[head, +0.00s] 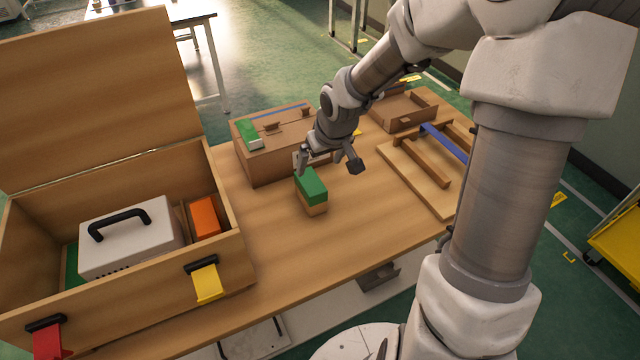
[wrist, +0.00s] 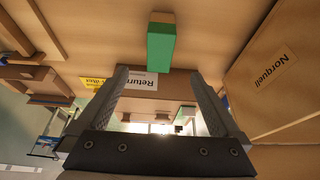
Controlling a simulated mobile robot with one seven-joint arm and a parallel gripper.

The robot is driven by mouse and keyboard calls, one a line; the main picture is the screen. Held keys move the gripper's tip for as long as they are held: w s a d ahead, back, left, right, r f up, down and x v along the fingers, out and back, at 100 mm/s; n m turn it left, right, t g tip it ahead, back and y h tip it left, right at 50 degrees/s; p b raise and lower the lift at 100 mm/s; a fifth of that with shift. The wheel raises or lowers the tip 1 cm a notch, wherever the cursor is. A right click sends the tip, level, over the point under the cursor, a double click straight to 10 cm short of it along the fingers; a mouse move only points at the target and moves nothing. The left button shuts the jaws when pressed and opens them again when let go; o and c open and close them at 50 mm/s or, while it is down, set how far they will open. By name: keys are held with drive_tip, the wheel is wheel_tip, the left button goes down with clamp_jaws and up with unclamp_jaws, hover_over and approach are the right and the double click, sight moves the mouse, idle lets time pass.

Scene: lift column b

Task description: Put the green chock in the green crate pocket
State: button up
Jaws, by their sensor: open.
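The green chock (head: 312,186) is a small block with a green upper part and a tan lower part. It stands on the wooden table in the middle of the head view. It also shows in the wrist view (wrist: 160,48), just beyond the fingertips. My gripper (head: 328,163) is open and empty, close to the chock and slightly above and behind it. In the wrist view both fingers (wrist: 158,80) are spread, with the chock ahead of the gap. The large wooden crate (head: 235,215) stands open at left. A green patch (head: 72,263) shows inside, mostly hidden by a white case.
The white case (head: 130,235) with a black handle fills much of the crate; an orange block (head: 204,216) sits beside it. Red (head: 48,341) and yellow (head: 207,283) tabs hang on its front. A wooden box (head: 262,166) and a railed board (head: 420,180) flank the gripper. Front table is clear.

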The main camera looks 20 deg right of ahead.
sight(312, 184)
drive_tip(key=b+x, duration=0.4)
drive_tip(key=x, duration=0.6)
drive_tip(key=shift+a+f, duration=0.15)
drive_tip(key=shift+f, duration=0.25)
drive_tip(key=shift+w+b+x, duration=0.1)
drive_tip(key=shift+b+x, duration=0.55)
drive_tip(key=shift+x, duration=0.9)
drive_tip(key=shift+w+b+x, duration=0.15)
drive_tip(key=shift+b+x, duration=0.45)
drive_tip(key=shift+x, duration=0.95)
drive_tip(key=shift+f, duration=0.2)
clamp_jaws()
drive_tip(key=shift+r, duration=0.2)
